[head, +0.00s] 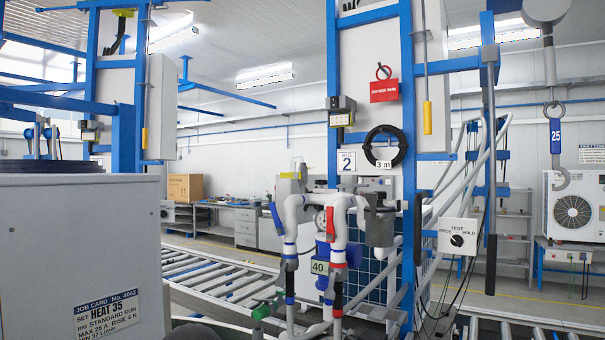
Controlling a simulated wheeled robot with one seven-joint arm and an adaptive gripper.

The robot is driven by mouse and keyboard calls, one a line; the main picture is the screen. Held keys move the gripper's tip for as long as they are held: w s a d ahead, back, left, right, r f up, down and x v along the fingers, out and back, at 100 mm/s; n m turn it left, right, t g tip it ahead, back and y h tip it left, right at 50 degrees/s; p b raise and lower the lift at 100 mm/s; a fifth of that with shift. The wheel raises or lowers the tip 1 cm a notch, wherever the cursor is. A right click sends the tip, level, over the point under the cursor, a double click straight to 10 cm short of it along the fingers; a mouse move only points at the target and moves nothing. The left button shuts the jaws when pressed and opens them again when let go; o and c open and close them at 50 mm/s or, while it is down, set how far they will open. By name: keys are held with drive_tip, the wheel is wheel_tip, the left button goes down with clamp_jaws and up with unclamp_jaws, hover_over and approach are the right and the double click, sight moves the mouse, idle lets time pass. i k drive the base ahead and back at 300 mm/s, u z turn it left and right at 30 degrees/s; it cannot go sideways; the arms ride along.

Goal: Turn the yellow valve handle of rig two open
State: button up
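Rig two stands at centre right, a blue-framed station with a plate marked "2" (347,160). A yellow cylindrical grip (427,117) hangs upright at the end of a thin rod on its right side; I cannot tell whether it is the valve handle. Lower down, white pipework (291,235) carries a red lever (330,222) and a blue lever (275,217). No yellow lever shows clearly on these pipes. My gripper is not in view.
A red "do not run" tag (384,90) hangs on rig two. A selector box (457,237) is at its right. A grey cabinet with a job card (108,312) fills the near left. A roller conveyor (215,280) runs behind. A hook (554,140) hangs at right.

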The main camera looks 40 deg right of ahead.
sight(293, 175)
drive_tip(key=z, duration=1.2)
